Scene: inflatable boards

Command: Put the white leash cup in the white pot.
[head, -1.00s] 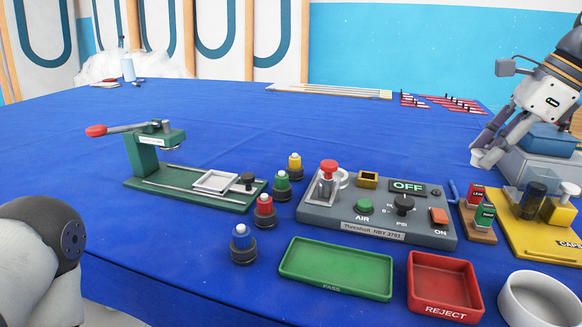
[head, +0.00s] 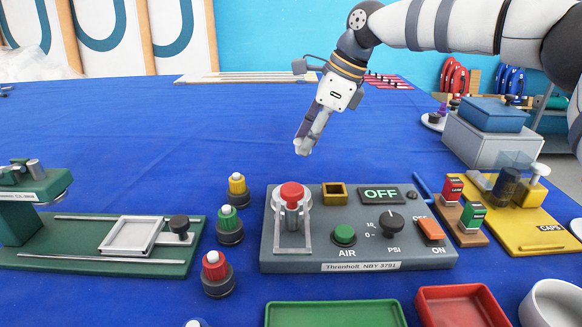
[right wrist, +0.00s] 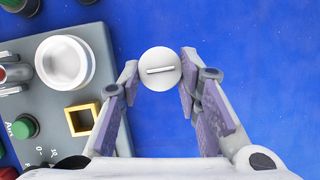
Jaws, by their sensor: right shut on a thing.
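My right gripper (head: 305,143) hangs from the right, above the blue table behind the grey control panel. It is shut on the small white leash cup (right wrist: 160,69), a round white piece with a bar across its face, between the fingertips in the right wrist view. In the head view the cup (head: 302,147) shows small at the fingertips. The white pot (head: 552,303), round and open-topped, stands at the bottom right, partly cut off by the frame. My left gripper is not in view.
The grey control panel (head: 344,251) has a red-topped clamp, and a white round fitting (right wrist: 65,62) sits on it. Green (head: 335,314) and red (head: 462,303) trays lie in front. A green press stands left, a yellow caps stand right. The table behind the panel is clear.

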